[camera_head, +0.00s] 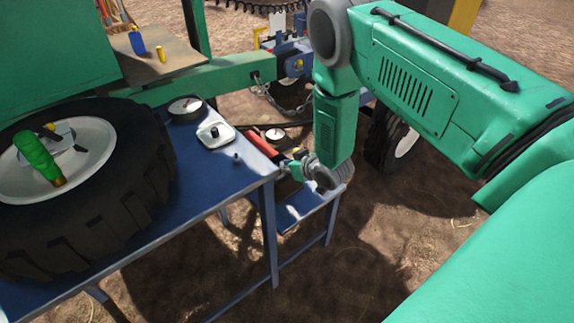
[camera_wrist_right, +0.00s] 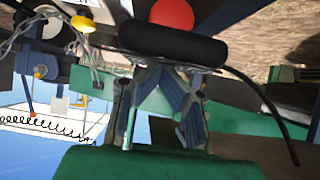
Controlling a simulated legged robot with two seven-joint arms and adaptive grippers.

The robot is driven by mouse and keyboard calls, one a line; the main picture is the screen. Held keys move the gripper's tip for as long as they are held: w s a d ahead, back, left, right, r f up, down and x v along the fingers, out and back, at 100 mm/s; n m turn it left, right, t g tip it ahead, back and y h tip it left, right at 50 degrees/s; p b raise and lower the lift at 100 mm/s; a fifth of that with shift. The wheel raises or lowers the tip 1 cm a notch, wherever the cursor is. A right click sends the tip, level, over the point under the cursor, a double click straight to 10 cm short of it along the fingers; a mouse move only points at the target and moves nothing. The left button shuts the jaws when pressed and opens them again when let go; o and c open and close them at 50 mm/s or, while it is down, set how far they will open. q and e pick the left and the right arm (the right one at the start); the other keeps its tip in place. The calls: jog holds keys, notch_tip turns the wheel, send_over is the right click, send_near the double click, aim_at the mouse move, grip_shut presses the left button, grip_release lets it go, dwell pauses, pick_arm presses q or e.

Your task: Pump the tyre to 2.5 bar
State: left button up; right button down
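The large black tyre (camera_head: 150,165) lies flat on the blue table at the left of the head view, with its white rim (camera_head: 95,165) facing up. A red pump-like body (camera_head: 262,145) is beside the table's right end, close to a round white gauge (camera_head: 275,134). My right gripper (camera_head: 318,176) is low beside the red body, above a lower blue step. In the right wrist view, its fingers (camera_wrist_right: 168,105) point at a black rounded bar (camera_wrist_right: 175,42) with a red round part (camera_wrist_right: 172,12) behind it. Contact or grip is unclear. My left gripper is not in view.
A second gauge (camera_head: 185,107) and a white tray (camera_head: 216,135) are on the blue table (camera_head: 215,180). A black hose (camera_wrist_right: 275,110) curves right in the wrist view.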

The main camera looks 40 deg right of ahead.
jog(key=r, duration=0.1)
jog(key=r+p, duration=0.1)
jog(key=shift+s+r, duration=0.3)
jog(key=shift+s, duration=0.1)
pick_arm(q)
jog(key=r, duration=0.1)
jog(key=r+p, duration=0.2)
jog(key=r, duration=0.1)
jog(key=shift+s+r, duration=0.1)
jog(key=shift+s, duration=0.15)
pick_arm(e)
jog(key=s+r, duration=0.1)
jog(key=s, duration=0.7)
jog(key=shift+s+d+r, duration=0.25)
jog(key=shift+d+r, duration=0.05)
jog(key=shift+d, duration=0.05)
jog(key=shift+w+r, duration=0.1)
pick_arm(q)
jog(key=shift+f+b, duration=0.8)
pick_arm(e)
jog(key=w+a+r, duration=0.1)
jog(key=w+r, duration=0.4)
jog(key=r, duration=0.6)
jog(key=shift+r, duration=0.3)
